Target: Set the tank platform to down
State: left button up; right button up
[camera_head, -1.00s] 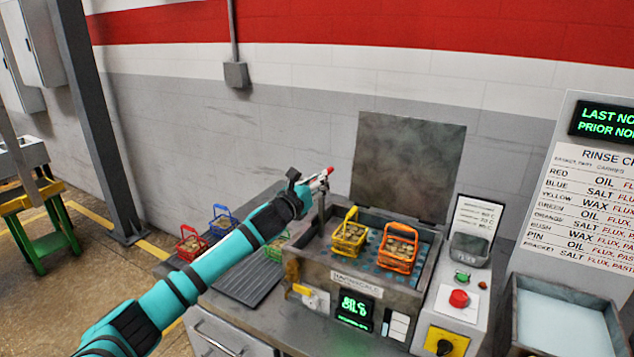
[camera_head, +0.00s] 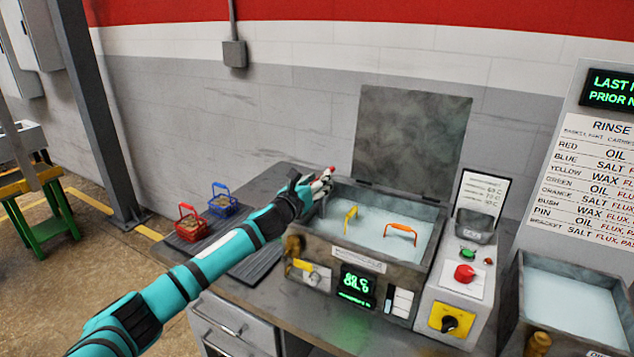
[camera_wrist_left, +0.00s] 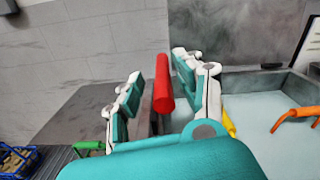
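The wash tank (camera_head: 372,248) stands open on the bench, filled with pale liquid. The yellow basket handle (camera_head: 349,220) and orange basket handle (camera_head: 400,230) stick out of it; the baskets and the platform are hidden under the surface. A red lever grip (camera_head: 332,170) is at the tank's back left corner. In the left wrist view the red grip (camera_wrist_left: 163,84) stands between the fingers of my left gripper (camera_wrist_left: 160,92), with a gap showing on the left side. My left gripper (camera_head: 318,185) looks open around it. My right gripper is not in view.
A red basket (camera_head: 191,226) and a blue basket (camera_head: 222,203) stand left of my arm. A control box with a red button (camera_head: 464,273) and yellow switch plate (camera_head: 448,319) is right of the tank. A rinse tank (camera_head: 572,300) stands farther right. The raised lid (camera_head: 411,140) is behind.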

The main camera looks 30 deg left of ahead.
pick_arm(q)
jog(key=shift+s+d+r, duration=0.15)
jog(key=shift+d+r, duration=0.05)
jog(key=shift+d, duration=0.05)
jog(key=s, duration=1.1)
jog(key=shift+s, duration=0.4)
